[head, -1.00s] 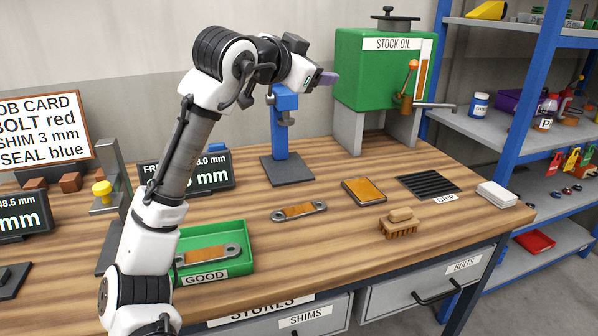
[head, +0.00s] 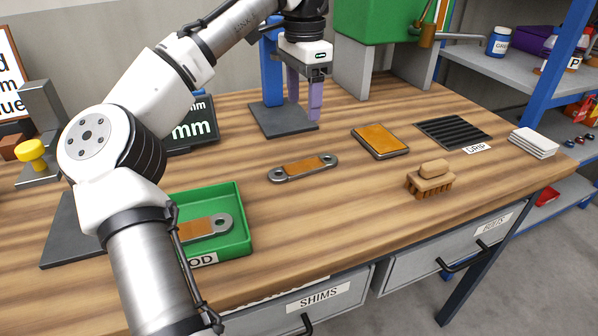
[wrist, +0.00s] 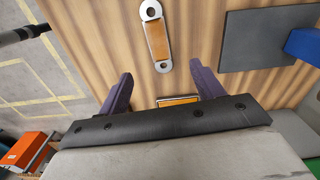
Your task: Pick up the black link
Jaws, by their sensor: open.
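A link (head: 303,168) with grey ringed ends and an orange-brown middle lies flat on the bench; it also shows in the wrist view (wrist: 155,40). A similar link (head: 205,229) lies in the green GOOD tray (head: 240,200), partly hidden by my arm. Neither looks plainly black. My gripper (head: 304,108) points down with purple fingers apart and empty, behind the bench link and in front of the blue stand. In the wrist view my fingers (wrist: 163,90) are spread, with the bench link beyond them.
An orange-topped pad (head: 380,141), a wooden brush (head: 430,178), a black drip grille (head: 453,131) and a white stack (head: 533,142) lie to the right. The blue stand (head: 270,70) is close to my gripper. Bare bench surrounds the link.

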